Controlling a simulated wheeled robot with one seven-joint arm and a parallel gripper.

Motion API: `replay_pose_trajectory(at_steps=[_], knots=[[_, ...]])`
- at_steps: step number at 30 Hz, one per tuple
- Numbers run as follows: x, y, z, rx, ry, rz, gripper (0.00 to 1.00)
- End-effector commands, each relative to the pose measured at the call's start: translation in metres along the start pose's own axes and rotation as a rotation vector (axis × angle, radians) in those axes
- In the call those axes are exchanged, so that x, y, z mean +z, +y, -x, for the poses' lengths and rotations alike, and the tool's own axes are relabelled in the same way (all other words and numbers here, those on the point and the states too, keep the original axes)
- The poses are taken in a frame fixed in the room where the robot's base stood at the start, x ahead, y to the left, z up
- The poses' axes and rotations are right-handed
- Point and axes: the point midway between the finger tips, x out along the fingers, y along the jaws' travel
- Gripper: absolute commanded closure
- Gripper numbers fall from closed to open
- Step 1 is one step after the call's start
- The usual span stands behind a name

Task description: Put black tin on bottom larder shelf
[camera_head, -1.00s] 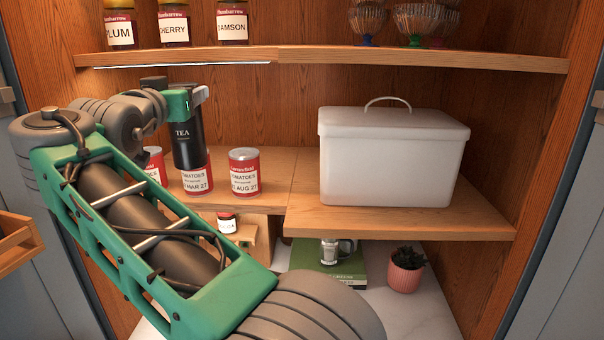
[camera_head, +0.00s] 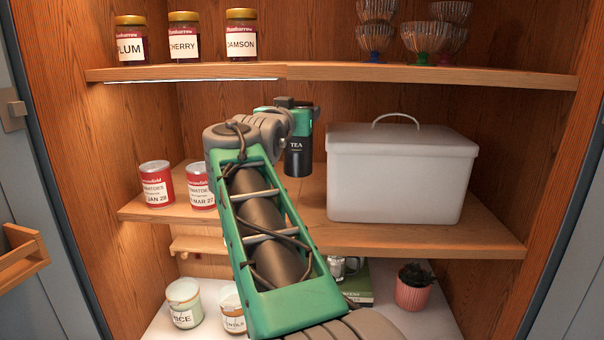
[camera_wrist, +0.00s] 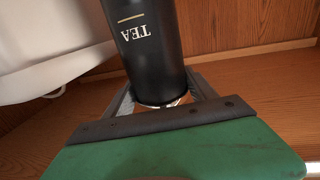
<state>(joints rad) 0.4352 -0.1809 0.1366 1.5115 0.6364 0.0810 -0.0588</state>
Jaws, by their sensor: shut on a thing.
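The black tin (camera_head: 298,158), labelled TEA, is held in my gripper (camera_head: 290,108) near the left side of the white bread bin. It looks upright in the head view, over the middle shelf; I cannot tell whether its base touches the shelf. In the wrist view the black tin (camera_wrist: 150,45) shows upside down between the fingers of my gripper (camera_wrist: 160,100), which are shut on it. The larder's middle shelf (camera_head: 480,232) carries the bin. The bottom surface (camera_head: 425,320) is pale, and my arm hides part of it.
The white bread bin (camera_head: 400,180) stands close to the tin's right. Red tomato tins (camera_head: 156,186) stand at left. Below are a rice jar (camera_head: 184,305), another jar (camera_head: 232,312), a glass mug (camera_head: 340,268) on a green book (camera_head: 358,285), and a potted plant (camera_head: 411,290). Jam jars (camera_head: 184,40) stand above.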

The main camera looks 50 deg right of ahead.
Motion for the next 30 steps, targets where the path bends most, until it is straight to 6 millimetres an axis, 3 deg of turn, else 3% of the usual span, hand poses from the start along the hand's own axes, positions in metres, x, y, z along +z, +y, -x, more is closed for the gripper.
replay_pose_trajectory(at_steps=[3,13,25,26,30], knots=[[0.025,0.000,0.001,0.000,-0.001,0.002,1.00],[0.077,-0.001,0.001,-0.001,-0.001,0.001,1.00],[0.087,-0.001,0.001,-0.001,0.002,-0.001,1.00],[0.088,-0.001,0.001,-0.001,-0.001,0.000,0.34],[0.087,-0.001,0.001,-0.001,-0.002,0.001,0.23]])
